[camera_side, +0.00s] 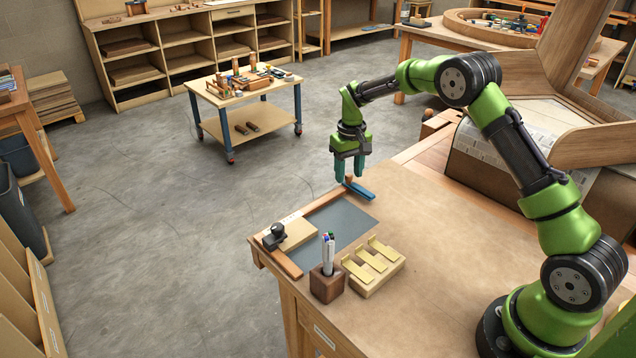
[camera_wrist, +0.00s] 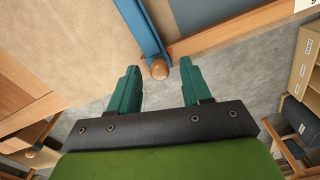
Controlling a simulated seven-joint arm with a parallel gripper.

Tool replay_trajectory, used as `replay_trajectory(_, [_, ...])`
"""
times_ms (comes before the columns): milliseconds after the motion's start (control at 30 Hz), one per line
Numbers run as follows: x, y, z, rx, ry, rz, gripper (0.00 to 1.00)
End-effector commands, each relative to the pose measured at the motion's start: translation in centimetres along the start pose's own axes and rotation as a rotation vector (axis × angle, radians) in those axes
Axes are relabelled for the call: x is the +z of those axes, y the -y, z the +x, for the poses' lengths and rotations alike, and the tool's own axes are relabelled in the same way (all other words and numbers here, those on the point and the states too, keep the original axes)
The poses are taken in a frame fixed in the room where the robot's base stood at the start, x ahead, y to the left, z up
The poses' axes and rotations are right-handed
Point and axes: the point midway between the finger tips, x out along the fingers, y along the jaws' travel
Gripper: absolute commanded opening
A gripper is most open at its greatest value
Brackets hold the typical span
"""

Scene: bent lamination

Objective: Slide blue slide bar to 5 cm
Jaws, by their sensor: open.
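The blue slide bar (camera_side: 358,190) lies at the far end of a dark grey panel (camera_side: 340,222) on the workbench. Its round wooden knob (camera_wrist: 159,69) is at the end of the bar (camera_wrist: 142,28) nearest the bench's edge. My gripper (camera_side: 349,172) is above the knob with its teal fingers pointing down. In the wrist view the fingers stand apart on either side of the knob, with a gap visible on each side. Whether the fingertips reach down to knob height is hard to tell.
A wooden rail (camera_wrist: 232,30) with a white label (camera_wrist: 305,5) runs along the bench's edge; a small red mark shows beside the knob. A block with a black knob (camera_side: 274,237), a pen holder (camera_side: 326,284) and a tray with brass strips (camera_side: 372,265) stand nearer.

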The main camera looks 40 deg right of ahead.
Motion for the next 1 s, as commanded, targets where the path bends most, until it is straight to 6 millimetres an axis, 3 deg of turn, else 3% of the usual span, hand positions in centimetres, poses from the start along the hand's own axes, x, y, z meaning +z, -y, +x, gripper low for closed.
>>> replay_trajectory(300, [0.02, 0.00, 0.26, 0.000, 0.001, 0.000, 0.47])
replay_trajectory(600, [0.01, 0.00, 0.22, 0.000, 0.001, 0.000, 0.01])
replay_trajectory(1000, [0.15, 0.58, 0.18, 0.000, 0.000, -0.002, 0.00])
